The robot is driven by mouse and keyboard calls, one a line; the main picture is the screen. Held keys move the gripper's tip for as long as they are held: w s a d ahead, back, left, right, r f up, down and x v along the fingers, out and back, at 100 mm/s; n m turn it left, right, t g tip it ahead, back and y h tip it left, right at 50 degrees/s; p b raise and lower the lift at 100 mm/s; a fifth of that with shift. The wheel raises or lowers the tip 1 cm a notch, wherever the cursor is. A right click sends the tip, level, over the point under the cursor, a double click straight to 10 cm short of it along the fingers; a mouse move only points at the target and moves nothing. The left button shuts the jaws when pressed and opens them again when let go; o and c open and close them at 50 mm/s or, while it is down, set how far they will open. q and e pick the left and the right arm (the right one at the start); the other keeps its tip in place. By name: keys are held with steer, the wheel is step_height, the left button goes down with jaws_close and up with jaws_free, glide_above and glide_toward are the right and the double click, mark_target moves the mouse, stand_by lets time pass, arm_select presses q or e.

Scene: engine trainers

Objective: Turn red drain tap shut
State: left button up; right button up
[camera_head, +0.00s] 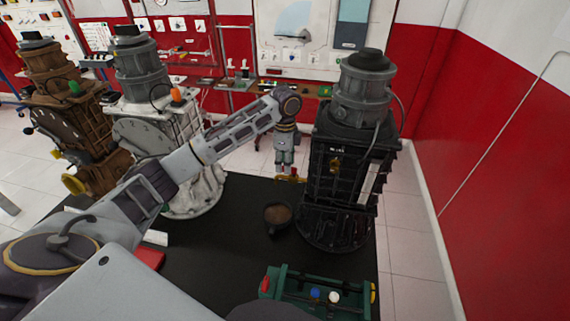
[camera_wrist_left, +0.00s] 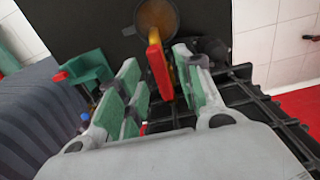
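The red drain tap (camera_wrist_left: 158,68) shows in the left wrist view as a flat red handle beside a yellow part (camera_wrist_left: 183,78). It sits at the side of the black engine (camera_head: 343,170), which stands upright on the dark table. My left gripper (camera_wrist_left: 165,88) is open, with green-padded fingers apart on either side of the tap; I see no clear contact. In the head view my left gripper (camera_head: 287,165) points down close to the engine's left side, and most of the tap is hidden below it. My right gripper is not in view.
A dark cup of brown liquid (camera_head: 278,214) stands on the black table (camera_head: 215,255) below the gripper. A green tool crate (camera_head: 318,291) is at the front. A white engine (camera_head: 190,185) and a brown engine (camera_head: 85,135) stand left. A red wall (camera_head: 500,150) is right.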

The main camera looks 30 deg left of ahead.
arm_select(q)
steer(key=shift+f, duration=0.65)
jaws_close()
